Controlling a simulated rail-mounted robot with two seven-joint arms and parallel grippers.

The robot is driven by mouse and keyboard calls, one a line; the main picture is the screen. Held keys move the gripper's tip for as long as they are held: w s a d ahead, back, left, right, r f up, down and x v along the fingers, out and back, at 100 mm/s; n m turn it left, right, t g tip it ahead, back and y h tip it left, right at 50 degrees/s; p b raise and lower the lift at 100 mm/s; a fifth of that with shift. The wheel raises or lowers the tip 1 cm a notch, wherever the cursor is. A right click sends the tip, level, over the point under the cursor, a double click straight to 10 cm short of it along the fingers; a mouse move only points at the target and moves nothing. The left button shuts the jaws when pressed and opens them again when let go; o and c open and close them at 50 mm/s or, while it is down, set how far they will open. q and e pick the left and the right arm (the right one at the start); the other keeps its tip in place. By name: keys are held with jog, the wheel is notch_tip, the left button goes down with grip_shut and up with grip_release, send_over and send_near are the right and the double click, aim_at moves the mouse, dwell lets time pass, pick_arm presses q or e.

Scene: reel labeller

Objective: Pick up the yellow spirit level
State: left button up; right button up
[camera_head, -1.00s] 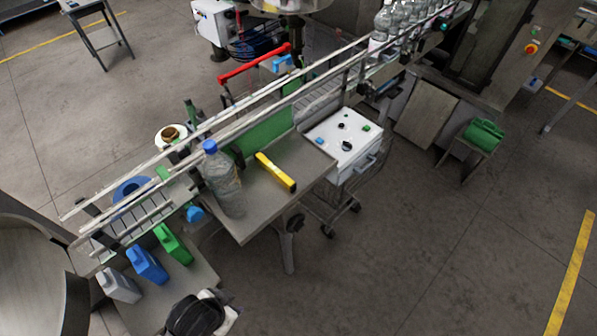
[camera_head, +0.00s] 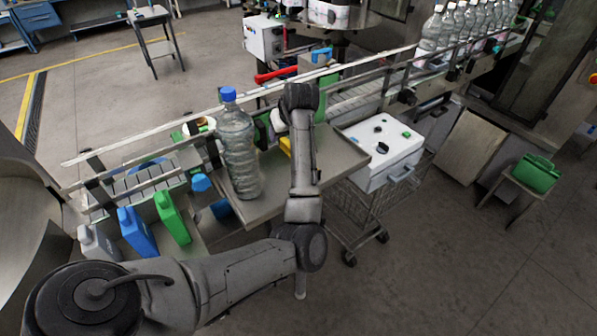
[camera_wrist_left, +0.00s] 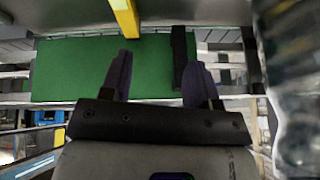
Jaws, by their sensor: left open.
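The yellow spirit level (camera_head: 286,146) lies on the grey side table (camera_head: 340,155) by the conveyor, mostly hidden behind my left forearm in the head view. In the left wrist view one yellow end of the level (camera_wrist_left: 125,17) shows at the top, beyond the fingertips and nearer the left finger. My right gripper is not in view.
A large water bottle (camera_head: 239,150) stands on the table just left of my arm; it fills the right of the wrist view (camera_wrist_left: 290,70). A green panel (camera_wrist_left: 80,68) lies behind the fingers. A white control box (camera_head: 381,152) is right of the table. Jugs (camera_head: 137,230) stand front left.

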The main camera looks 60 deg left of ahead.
pick_arm(q)
jog(key=w+r+n+h+b, duration=0.25)
jog(key=w+h+b, duration=0.2)
jog(key=b, duration=0.25)
jog(key=shift+t+h, duration=0.3)
jog(key=shift+h, duration=0.15)
jog(key=f, duration=0.5)
jog(key=d+f+b, duration=0.1)
jog(key=f, duration=0.1)
jog(key=shift+s+f, duration=0.1)
jog(key=shift+f, duration=0.1)
jog(key=shift+a+f+b, duration=0.1)
jog(key=shift+f+b, duration=0.2)
jog(key=shift+f, duration=2.45)
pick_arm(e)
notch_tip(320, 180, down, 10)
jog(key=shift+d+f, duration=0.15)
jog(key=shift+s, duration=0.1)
pick_arm(q)
grip_shut()
